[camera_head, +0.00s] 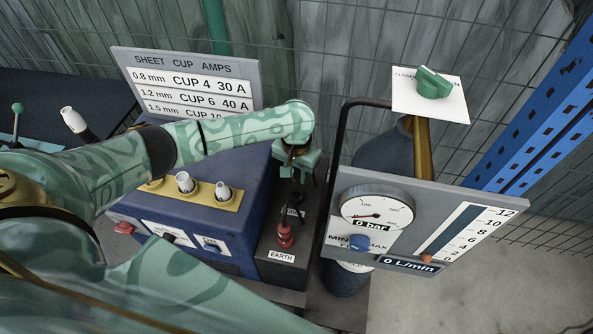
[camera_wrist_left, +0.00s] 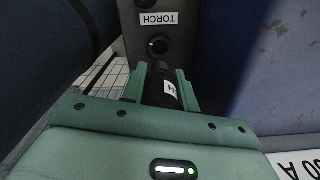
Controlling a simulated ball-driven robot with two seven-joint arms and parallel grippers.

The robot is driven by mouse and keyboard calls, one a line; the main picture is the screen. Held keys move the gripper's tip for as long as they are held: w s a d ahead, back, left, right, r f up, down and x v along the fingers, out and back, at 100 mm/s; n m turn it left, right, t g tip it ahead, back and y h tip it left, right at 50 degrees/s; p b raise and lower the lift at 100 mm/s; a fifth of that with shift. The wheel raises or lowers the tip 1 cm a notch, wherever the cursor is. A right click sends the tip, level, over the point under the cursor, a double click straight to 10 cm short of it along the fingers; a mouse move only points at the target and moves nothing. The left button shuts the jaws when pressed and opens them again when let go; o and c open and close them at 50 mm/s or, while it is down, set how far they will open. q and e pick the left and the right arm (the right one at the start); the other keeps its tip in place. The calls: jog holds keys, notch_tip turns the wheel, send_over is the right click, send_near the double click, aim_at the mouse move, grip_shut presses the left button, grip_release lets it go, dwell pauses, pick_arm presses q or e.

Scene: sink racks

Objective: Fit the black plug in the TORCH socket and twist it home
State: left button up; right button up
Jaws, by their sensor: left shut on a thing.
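My left gripper (camera_head: 298,172) is shut on the black plug, above the dark panel at the right side of the blue machine. In the left wrist view the black plug (camera_wrist_left: 164,88), with a white label, sits between the fingers of the gripper (camera_wrist_left: 162,82). The round TORCH socket (camera_wrist_left: 158,45) shows just past the plug's tip, beside its TORCH label (camera_wrist_left: 157,19). The plug looks apart from the socket by a short distance; the exact gap and alignment are hard to tell. My right gripper is not in view.
A red plug (camera_head: 284,238) stands on the same panel by the EARTH label (camera_head: 281,256). The gauge panel (camera_head: 346,181) and a gas cylinder (camera_head: 385,155) stand close on the right. The blue machine (camera_head: 245,195) has white knobs. A sheet cup sign (camera_head: 185,62) stands behind.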

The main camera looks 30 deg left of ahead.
aim_at(296, 181)
pick_arm(q)
jog(key=shift+s+r+p, duration=0.1)
jog(key=shift+r+p, duration=0.1)
jog(key=shift+p, duration=0.35)
notch_tip(296, 181, down, 5)
jog(key=shift+b, duration=1.05)
jog(key=shift+f, duration=0.6)
jog(key=shift+r, duration=0.1)
jog(key=shift+p, duration=0.35)
